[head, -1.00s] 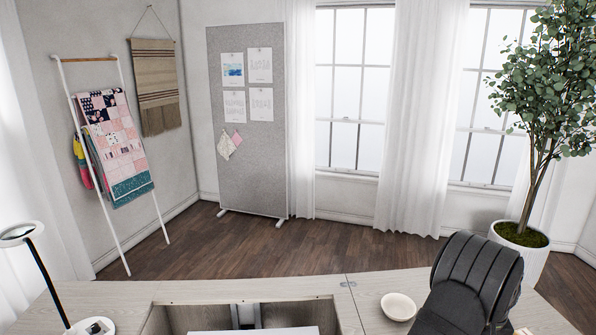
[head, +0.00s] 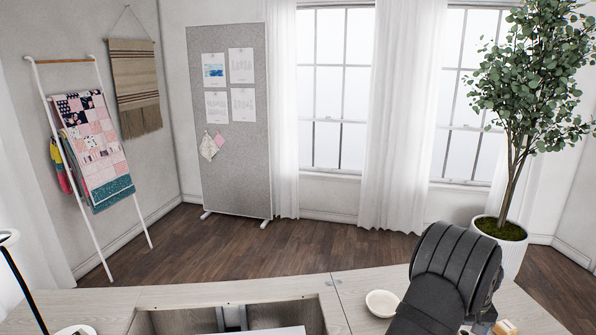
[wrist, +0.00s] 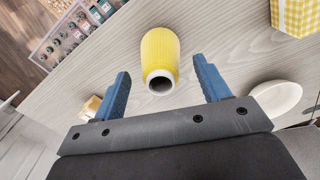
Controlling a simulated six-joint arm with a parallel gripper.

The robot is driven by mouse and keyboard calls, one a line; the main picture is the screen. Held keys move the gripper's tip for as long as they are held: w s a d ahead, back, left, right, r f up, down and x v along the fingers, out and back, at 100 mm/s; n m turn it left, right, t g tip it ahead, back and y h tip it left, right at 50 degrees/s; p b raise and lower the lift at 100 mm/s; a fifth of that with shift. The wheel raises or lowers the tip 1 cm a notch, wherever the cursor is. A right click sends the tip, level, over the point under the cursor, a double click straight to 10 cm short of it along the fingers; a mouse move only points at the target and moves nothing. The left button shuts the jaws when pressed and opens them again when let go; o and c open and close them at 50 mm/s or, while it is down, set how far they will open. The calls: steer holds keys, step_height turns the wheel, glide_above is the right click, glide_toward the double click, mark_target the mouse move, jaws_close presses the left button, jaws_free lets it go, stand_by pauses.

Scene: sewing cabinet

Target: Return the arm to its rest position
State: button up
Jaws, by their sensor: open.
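My gripper (wrist: 163,90) shows in the wrist view with its two blue fingers wide apart and nothing held between them. A yellow ribbed vase (wrist: 160,58) with a dark round mouth appears beyond the fingers, on the pale wood tabletop (wrist: 225,58). I cannot tell the exact distance from the fingers to it. In the head view my dark arm stands at the lower right; the fingers are out of sight there.
A cream bowl (head: 382,303) lies on the cabinet top, left of my arm; it also shows in the wrist view (wrist: 274,97). A yellow checked box (wrist: 294,15) and a compartment tray (wrist: 72,38) are near the edges. An opening (head: 175,320) interrupts the cabinet top.

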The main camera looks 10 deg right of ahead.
step_height(320, 180, down, 4)
steer(key=shift+r, duration=0.1)
steer(key=s+r, duration=1.1)
steer(key=r, duration=0.1)
steer(key=w+a+n, duration=0.4)
steer(key=w+a, duration=1.3)
steer(key=w, duration=0.5)
steer(key=w+a+n, duration=0.1)
steer(key=w+a, duration=0.2)
steer(key=a, duration=0.5)
steer(key=w+a+n, duration=0.2)
steer(key=w+a, duration=0.2)
steer(key=a, duration=0.5)
steer(key=w+a+n, duration=0.1)
steer(key=w+a, duration=0.3)
steer(key=a, duration=0.5)
steer(key=shift+w+a+f+n, duration=0.25)
steer(key=shift+f+n, duration=0.05)
steer(key=shift+f, duration=0.05)
